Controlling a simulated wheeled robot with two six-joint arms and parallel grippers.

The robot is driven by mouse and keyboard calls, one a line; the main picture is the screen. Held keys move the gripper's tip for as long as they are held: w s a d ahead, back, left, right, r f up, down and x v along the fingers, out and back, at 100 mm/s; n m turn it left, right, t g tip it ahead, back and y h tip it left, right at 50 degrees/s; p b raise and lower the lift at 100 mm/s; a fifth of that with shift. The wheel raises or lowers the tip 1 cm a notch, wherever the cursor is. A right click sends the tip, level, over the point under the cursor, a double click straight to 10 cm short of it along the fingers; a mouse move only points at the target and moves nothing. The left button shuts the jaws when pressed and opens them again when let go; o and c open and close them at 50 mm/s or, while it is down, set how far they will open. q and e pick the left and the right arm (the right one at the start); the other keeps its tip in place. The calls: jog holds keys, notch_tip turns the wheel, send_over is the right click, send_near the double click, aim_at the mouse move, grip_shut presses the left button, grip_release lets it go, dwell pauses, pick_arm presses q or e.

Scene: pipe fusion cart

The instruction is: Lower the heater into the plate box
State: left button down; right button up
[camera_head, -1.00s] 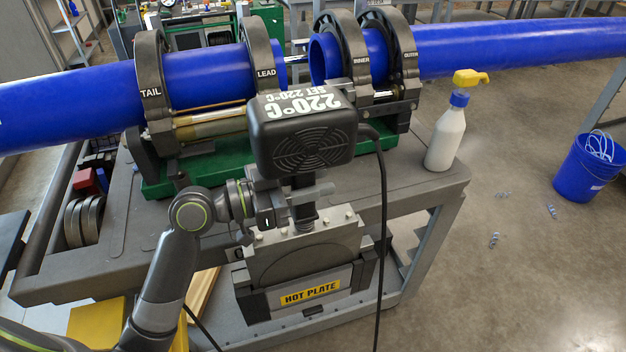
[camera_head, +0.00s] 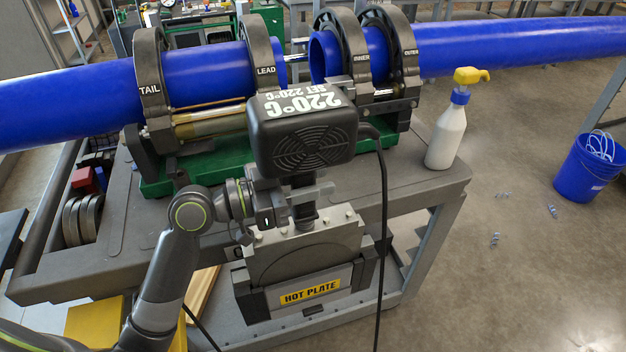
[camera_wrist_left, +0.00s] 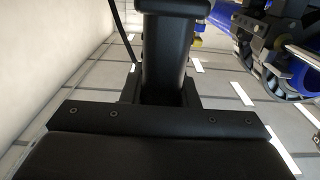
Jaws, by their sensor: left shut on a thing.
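The heater (camera_head: 303,135) is a black box-shaped head with a 220°C label. Below it are a dark handle neck and a grey plate (camera_head: 300,258). The plate's lower part is hidden behind the front of the plate box (camera_head: 337,284), which is marked HOT PLATE and hangs at the cart's front. I cannot tell how deep the plate sits. My left gripper (camera_head: 290,203) is shut on the heater's handle under the head. In the left wrist view the dark handle (camera_wrist_left: 165,55) fills the middle. My right gripper is not in view.
The grey cart (camera_head: 420,185) carries the pipe clamps and blue pipes (camera_head: 205,75) behind the heater. A white spray bottle (camera_head: 446,135) stands at the cart's right corner. A black cable (camera_head: 383,230) hangs right of the box. A blue bucket (camera_head: 585,170) stands on the floor.

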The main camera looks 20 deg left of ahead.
pick_arm(q)
jog(key=shift+r, duration=0.35)
jog(key=c, duration=1.1)
grip_release()
jog(key=shift+s+d, duration=0.1)
jog(key=shift+s, duration=0.1)
jog(key=shift+o, duration=1)
jog(key=shift+w+f, duration=0.15)
jog(key=shift+f, duration=0.55)
jog(key=o, duration=0.9)
jog(key=shift+r, duration=0.25)
jog(key=shift+r, duration=0.1)
